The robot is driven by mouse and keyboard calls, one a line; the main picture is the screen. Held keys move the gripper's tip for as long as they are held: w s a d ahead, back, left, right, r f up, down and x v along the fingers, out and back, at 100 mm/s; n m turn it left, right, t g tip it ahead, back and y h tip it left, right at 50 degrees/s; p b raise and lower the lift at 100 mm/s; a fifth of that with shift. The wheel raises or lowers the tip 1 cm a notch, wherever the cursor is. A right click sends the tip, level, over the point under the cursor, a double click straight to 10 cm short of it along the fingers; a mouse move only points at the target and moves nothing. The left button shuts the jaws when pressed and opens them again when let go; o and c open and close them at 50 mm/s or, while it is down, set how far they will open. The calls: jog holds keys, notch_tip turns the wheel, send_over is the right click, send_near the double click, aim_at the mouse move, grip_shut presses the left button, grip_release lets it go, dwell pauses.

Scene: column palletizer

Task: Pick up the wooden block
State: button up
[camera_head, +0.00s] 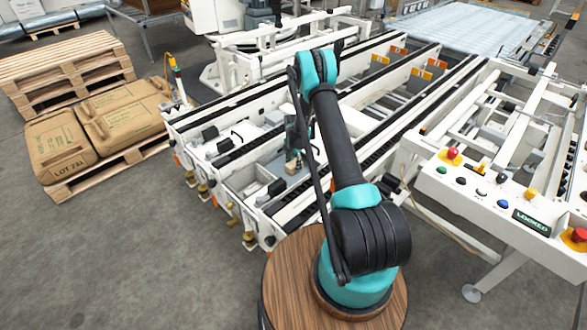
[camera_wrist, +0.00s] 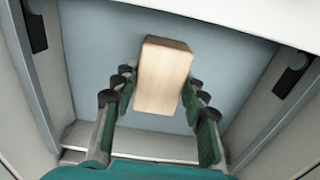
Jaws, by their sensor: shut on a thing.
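The wooden block (camera_wrist: 164,75) is a pale, plain-grained box in the wrist view, at the upper middle and slightly tilted. My gripper (camera_wrist: 158,88) has one green-padded finger on each side of it and is shut on it. Under the block is a flat grey-blue surface; whether the block touches it I cannot tell. In the head view my gripper (camera_head: 292,150) hangs down among the white conveyor rails.
White walls (camera_wrist: 85,60) flank the gripper closely. In the head view, a white conveyor frame (camera_head: 225,150) surrounds it. A control panel (camera_head: 500,195) with buttons stands right. Pallets with brown sacks (camera_head: 120,105) lie left. The grey floor (camera_head: 130,250) at front left is clear.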

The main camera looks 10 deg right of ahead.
jog(key=c, duration=0.4)
